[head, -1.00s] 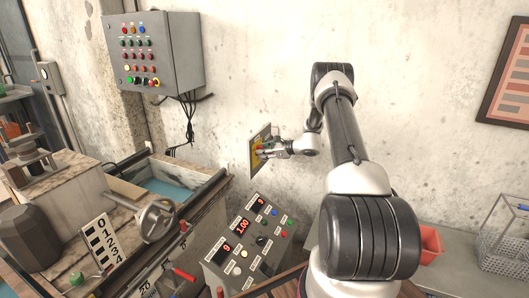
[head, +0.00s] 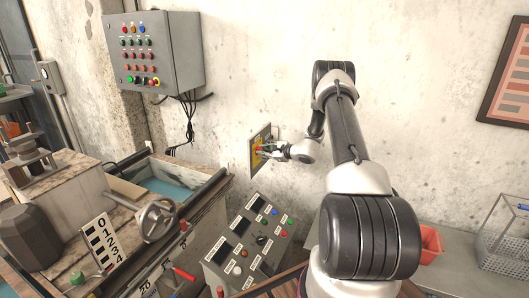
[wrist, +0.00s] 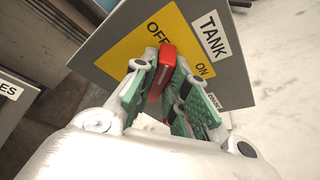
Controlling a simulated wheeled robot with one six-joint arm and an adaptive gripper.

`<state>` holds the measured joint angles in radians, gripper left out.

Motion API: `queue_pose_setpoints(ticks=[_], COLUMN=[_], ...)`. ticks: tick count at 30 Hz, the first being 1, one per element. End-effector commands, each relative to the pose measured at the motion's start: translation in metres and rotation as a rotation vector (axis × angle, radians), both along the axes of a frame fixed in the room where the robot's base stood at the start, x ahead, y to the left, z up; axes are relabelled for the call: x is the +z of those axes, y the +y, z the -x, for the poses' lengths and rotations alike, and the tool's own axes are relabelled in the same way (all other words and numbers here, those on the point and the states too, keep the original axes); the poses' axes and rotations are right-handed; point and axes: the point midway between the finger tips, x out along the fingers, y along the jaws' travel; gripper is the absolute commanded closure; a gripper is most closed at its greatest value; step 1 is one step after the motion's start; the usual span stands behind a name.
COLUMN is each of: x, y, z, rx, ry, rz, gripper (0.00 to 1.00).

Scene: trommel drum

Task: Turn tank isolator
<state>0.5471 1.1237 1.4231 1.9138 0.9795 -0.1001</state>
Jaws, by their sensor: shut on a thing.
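The tank isolator is a grey plate (wrist: 115,45) on the wall with a yellow face, a "TANK" label and "OFF" and "ON" marks. In the head view its plate (head: 252,158) is seen edge-on beside the arm. Its red handle (wrist: 168,62) lies between my gripper's green-padded fingers (wrist: 170,95). The handle's top end is between the OFF and ON marks in the wrist view. In the head view my gripper (head: 265,150) is at the plate, shut on the handle. The fingers hide the lower part of the handle.
A sloped control console (head: 250,240) with dark displays stands below the isolator. A grey button box (head: 155,50) with hanging cables is on the wall at upper left. A water tank (head: 175,185) and a handwheel (head: 157,220) are at left. A red bin (head: 430,240) is at right.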

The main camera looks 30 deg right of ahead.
Motion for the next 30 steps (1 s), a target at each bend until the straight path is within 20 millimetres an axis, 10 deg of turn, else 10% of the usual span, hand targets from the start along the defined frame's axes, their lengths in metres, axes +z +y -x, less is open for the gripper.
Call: queue_pose_setpoints(ticks=[30], x=[-0.012], y=[0.005], z=[0.004], rx=[0.003], ry=[-0.520], rz=[0.666], gripper=[1.00])
